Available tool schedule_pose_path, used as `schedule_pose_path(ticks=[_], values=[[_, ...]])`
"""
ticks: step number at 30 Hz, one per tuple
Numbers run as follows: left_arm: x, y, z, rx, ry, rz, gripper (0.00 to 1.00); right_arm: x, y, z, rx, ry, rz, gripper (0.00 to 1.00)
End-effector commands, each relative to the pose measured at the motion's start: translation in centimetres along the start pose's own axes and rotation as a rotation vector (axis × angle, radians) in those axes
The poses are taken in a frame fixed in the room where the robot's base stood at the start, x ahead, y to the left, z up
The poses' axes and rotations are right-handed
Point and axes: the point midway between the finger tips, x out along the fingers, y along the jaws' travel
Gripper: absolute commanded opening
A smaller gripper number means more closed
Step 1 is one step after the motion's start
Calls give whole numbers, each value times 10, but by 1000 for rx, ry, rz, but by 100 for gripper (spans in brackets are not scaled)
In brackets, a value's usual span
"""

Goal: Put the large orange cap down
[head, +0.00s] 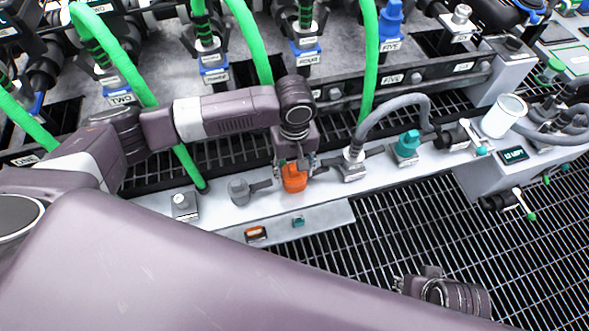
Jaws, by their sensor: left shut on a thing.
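The large orange cap (294,180) is between the fingers of my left gripper (294,165), which points down over the white ledge and is shut on it. The fingers hide the cap's upper part. The cap is at or just above the ledge top (235,216); I cannot tell whether it touches. Part of my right gripper (412,283) shows at the lower right, over the dark grating, well away from the cap. Its fingers are too unclear to judge.
A grey cap (239,191) stands just left of the orange cap. A grey hose (385,104) ends at a fitting close on its right. A teal cap (407,144) stands further right. Green hoses (245,35) hang behind. Open grating (350,262) lies in front.

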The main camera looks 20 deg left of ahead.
Motion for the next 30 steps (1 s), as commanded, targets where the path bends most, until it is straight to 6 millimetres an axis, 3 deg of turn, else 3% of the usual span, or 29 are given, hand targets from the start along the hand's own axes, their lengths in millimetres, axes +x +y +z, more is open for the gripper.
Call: schedule_pose_path(ticks=[3, 4, 8, 19, 22, 30], values=[[1, 0, 0, 0, -1, 1, 18, 3, 0, 0, 0, -2, 0, 25], [2, 0, 0, 0, -1, 0, 50, 5, 0, 1, 0, -2, 0, 25], [1, 0, 0, 0, 0, 0, 65, 5, 0, 1, 0, -3, 0, 25], [0, 0, 0, 0, 0, 1, 65, 5, 0, 2, 0, -6, 0, 25], [-8, 1, 0, 0, 0, 2, 65, -1, -1, -2, -1, 2, -2, 25], [-44, 1, 0, 0, 0, 3, 65, 43, -3, 10, -4, -26, -6, 25]])
